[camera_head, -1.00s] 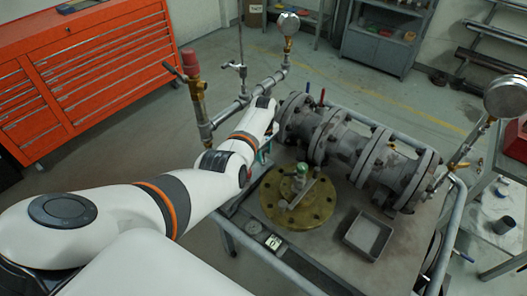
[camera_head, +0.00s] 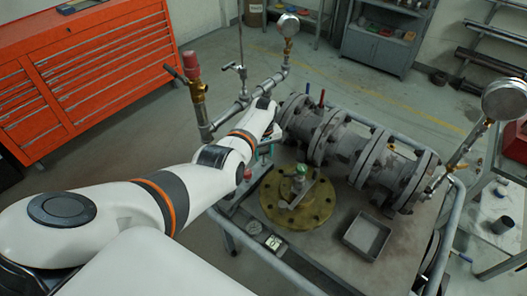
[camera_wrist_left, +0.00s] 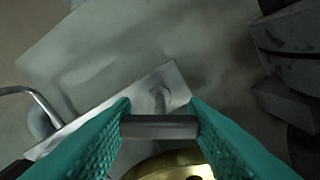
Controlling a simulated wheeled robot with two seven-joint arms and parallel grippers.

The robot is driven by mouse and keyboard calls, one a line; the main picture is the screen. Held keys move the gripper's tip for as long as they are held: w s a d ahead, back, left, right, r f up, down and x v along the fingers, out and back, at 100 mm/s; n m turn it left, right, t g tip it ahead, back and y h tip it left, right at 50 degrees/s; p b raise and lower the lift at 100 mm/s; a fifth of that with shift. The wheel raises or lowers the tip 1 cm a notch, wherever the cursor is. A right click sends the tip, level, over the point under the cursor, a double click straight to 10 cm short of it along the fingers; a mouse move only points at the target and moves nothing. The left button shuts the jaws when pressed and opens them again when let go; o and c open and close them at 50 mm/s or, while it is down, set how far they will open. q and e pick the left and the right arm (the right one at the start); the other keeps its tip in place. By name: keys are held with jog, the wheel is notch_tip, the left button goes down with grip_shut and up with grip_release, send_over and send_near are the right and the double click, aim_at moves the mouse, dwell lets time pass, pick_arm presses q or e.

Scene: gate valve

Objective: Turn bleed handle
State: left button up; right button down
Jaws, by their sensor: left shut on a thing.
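My left gripper (camera_head: 264,152) shows only partly in the head view, low behind my arm, left of the valve's flanges. In the left wrist view its two teal fingers (camera_wrist_left: 160,130) are shut on a short grey metal bar, which I take to be the bleed handle (camera_wrist_left: 160,127). The bar lies crosswise between the fingertips. A round stem (camera_wrist_left: 159,100) on a flat metal plate shows just beyond it. In the head view the handle is hidden behind my arm. The grey gate valve (camera_head: 350,150) lies on its side on the cart. My right gripper is not in view.
A brass flange (camera_head: 318,212) with a green-topped stem lies on the cart top, right of my arm. A square grey tray (camera_head: 347,228) sits beside it. Pipework with a pressure gauge (camera_head: 287,26) rises behind my gripper. An orange tool cabinet (camera_head: 90,75) stands at left.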

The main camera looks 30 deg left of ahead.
aim_at(264, 152)
pick_arm(q)
jog(key=m, duration=0.5)
jog(key=shift+m, duration=0.4)
jog(key=m, duration=0.5)
jog(key=shift+m+p, duration=0.3)
jog(key=shift+m, duration=0.4)
jog(key=o, duration=1)
jog(key=shift+r, duration=0.1)
jog(key=shift+r, duration=0.4)
notch_tip(264, 152, up, 5)
jog(key=shift+f+p, duration=0.2)
jog(key=shift+p, duration=0.85)
jog(key=shift+r, duration=3.2)
